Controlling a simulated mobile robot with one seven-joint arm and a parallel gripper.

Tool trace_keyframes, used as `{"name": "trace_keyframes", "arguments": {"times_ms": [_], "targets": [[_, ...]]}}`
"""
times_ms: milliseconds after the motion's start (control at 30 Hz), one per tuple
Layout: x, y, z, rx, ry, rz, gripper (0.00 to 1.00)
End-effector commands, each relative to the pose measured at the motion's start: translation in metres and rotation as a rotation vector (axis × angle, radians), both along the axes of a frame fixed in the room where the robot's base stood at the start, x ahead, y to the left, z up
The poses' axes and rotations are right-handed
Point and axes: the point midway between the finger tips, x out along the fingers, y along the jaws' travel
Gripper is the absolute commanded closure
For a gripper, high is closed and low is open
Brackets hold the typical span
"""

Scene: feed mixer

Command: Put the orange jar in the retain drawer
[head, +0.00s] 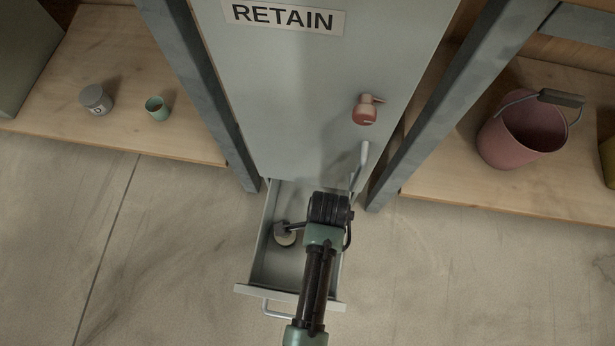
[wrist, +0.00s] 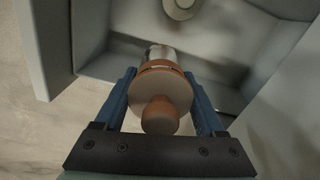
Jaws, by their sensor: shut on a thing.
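The drawer (head: 256,262) under the grey panel with the RETAIN label (head: 283,18) is pulled open. My gripper (head: 283,230) is over its inside. In the wrist view my gripper (wrist: 163,100) is shut on the orange jar (wrist: 160,92), which has an orange-brown rim, a broad pale top and a rounded knob. The blue fingers are on either side of it. The drawer's walls and floor lie beyond it. A pale round object (wrist: 181,8) is at the top of the wrist view. My arm hides part of the drawer in the head view.
A grey jar (head: 95,99) and green cup (head: 157,108) stand on the left shelf. A pink bucket (head: 522,132) stands on the right shelf. Grey posts flank the drawer.

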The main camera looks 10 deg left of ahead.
Motion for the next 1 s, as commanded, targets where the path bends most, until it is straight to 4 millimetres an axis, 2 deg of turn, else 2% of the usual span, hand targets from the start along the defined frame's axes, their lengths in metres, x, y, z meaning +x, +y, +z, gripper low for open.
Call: {"name": "trace_keyframes", "arguments": {"times_ms": [33, 333, 600, 833, 1000], "targets": [[0.0, 0.0, -0.018, 0.0, -0.001, -0.021, 0.96], [-0.001, 0.0, -0.039, 0.0, -0.001, -0.077, 0.96], [-0.001, 0.0, -0.086, 0.0, -0.001, -0.075, 0.96], [-0.001, 0.0, -0.102, 0.0, -0.002, -0.075, 0.96], [-0.001, 0.0, -0.126, 0.0, -0.002, -0.075, 0.96]]}}
